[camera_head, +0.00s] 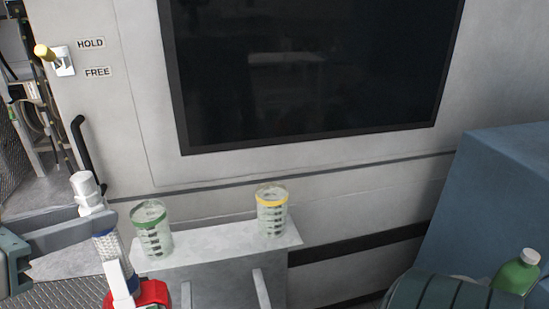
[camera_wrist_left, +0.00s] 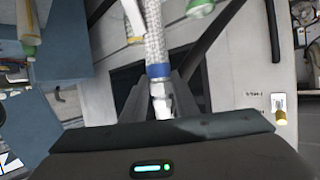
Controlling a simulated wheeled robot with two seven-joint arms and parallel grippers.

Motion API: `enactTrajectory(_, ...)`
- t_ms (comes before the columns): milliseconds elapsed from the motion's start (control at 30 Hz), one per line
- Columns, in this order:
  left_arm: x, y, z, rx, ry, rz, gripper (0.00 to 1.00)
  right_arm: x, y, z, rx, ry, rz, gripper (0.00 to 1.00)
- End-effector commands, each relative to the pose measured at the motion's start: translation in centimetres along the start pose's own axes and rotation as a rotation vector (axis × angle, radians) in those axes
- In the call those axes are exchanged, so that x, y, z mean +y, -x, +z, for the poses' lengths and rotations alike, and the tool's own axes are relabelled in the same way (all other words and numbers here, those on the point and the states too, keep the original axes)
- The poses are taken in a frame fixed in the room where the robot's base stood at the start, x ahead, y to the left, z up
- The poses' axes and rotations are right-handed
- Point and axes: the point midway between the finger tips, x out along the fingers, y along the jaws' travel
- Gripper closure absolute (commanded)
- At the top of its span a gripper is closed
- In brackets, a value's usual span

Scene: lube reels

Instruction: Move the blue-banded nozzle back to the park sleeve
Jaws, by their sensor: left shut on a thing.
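The blue-banded nozzle (camera_head: 87,190) stands at the lower left of the head view, slightly tilted, with its pale end up. Its blue band and white braided hose (camera_head: 109,249) are below. My left gripper (camera_head: 98,222) reaches in from the left and is shut on it. In the left wrist view, the nozzle's metal part (camera_wrist_left: 161,98) is between the fingers, with the blue band (camera_wrist_left: 158,70) and braided hose beyond them. I cannot make out the park sleeve for certain. My right gripper is not in view.
A green-rimmed clear jar (camera_head: 151,231) and a yellow-rimmed one (camera_head: 272,212) stand on a grey ledge (camera_head: 215,246). A red part (camera_head: 152,292) is at the bottom. A yellow-tipped lever (camera_head: 45,52) sits beside HOLD and FREE labels. A green bottle (camera_head: 517,275) is at right.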

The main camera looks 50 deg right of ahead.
Motion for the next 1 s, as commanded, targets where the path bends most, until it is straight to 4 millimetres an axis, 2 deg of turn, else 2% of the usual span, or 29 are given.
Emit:
enactTrajectory(267,-7.6,1.7,3.7,0.002,0.098,-0.268,1.00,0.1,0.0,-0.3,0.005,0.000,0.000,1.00)
enactTrajectory(400,-11.9,3.5,6.4,0.000,0.166,-0.436,1.00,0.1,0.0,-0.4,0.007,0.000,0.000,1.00)
enactTrajectory(600,-17.2,7.2,10.6,-0.005,0.271,-0.675,1.00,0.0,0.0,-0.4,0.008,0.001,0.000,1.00)
enactTrajectory(800,-20.9,11.5,14.8,-0.011,0.372,-0.895,1.00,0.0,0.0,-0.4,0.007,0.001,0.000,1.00)
enactTrajectory(1000,-22.9,15.1,17.9,-0.011,0.444,-1.055,1.00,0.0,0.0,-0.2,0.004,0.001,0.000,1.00)
